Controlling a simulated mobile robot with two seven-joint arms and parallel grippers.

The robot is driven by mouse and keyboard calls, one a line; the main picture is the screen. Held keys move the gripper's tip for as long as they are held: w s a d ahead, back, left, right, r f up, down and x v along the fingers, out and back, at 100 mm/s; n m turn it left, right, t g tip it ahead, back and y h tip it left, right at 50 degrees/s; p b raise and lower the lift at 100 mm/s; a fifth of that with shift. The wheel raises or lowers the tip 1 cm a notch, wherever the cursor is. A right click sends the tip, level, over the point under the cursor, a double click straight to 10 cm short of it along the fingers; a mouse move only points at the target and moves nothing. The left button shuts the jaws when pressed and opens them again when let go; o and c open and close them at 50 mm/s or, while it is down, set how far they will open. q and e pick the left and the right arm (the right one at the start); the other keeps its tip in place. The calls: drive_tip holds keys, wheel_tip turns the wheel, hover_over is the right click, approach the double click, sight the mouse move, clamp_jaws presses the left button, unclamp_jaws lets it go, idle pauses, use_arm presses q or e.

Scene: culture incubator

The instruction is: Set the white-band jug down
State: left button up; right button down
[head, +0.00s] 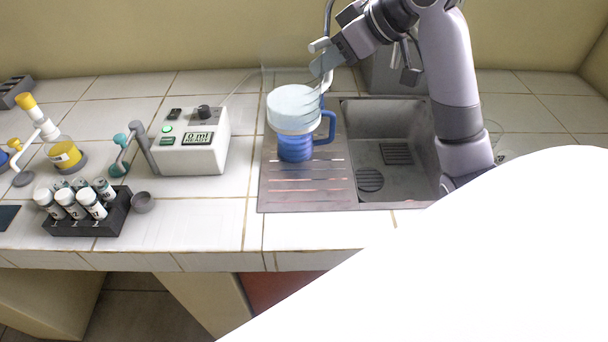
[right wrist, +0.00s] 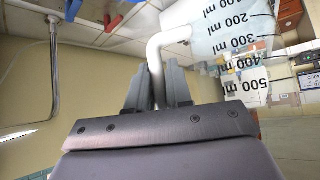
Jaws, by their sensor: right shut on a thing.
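The white-band jug (head: 294,104) is pale and translucent in the head view, with a whitish band low on it. My right gripper (head: 323,68) holds it from behind over the drainboard (head: 305,198). My left gripper is out of view.
The sink basin (head: 398,125) is right of the drainboard. The white READY device (head: 190,147) stands to the left, with a dark rack (head: 95,220) of capped tubes further left. The drainboard's front part is clear. A large white shape hides the lower right.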

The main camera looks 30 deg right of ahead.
wheel_tip(320, 180, down, 19)
drive_tip(key=shift+f, duration=0.2)
drive_tip(key=c, duration=1)
unclamp_jaws()
drive_tip(key=shift+c, duration=0.2)
drive_tip(key=v, duration=1.2)
